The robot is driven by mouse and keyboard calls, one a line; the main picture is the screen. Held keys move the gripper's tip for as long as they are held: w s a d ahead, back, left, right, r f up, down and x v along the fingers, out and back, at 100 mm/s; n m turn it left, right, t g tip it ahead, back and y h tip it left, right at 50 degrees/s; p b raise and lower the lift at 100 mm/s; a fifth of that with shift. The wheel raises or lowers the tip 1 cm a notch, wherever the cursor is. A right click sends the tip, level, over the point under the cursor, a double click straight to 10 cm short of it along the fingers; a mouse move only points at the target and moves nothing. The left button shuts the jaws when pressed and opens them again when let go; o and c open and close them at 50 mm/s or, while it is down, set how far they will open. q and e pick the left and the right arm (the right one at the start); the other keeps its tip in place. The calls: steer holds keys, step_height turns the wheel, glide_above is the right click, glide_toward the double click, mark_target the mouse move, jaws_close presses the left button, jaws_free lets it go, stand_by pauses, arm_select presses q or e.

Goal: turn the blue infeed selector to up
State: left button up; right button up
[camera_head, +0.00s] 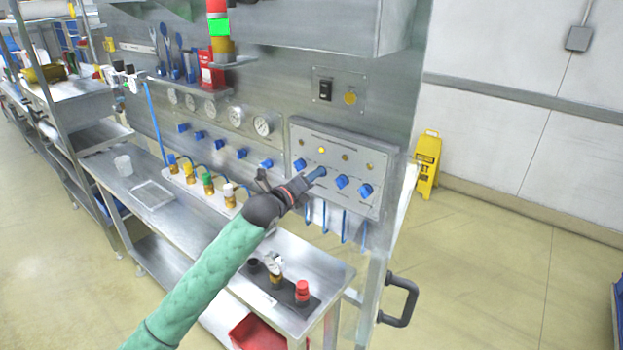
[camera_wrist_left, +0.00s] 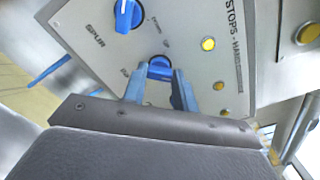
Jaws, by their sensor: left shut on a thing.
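A grey control panel (camera_head: 330,148) carries a row of several blue selectors. My left gripper (camera_head: 311,178) is at the second selector from the left, its arm coming up from below. In the left wrist view, the fingers (camera_wrist_left: 160,90) are shut on this blue selector (camera_wrist_left: 160,67), one on each side. Its pointer mark and much of its label are hidden by the fingers, so I cannot read its name or setting. A neighbouring blue selector (camera_wrist_left: 128,16), labelled SPUR, stands free. My right gripper is in neither view.
A row of indicator lamps (camera_head: 321,150) sits above the selectors. Blue hoses (camera_head: 344,225) hang below the panel. Gauges (camera_head: 235,116) and more blue knobs are to the left. A steel bench (camera_head: 320,262) with a red button (camera_head: 302,287) lies below.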

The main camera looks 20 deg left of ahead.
arm_select(q)
steer(key=n, duration=1.7)
steer(key=shift+f, duration=0.15)
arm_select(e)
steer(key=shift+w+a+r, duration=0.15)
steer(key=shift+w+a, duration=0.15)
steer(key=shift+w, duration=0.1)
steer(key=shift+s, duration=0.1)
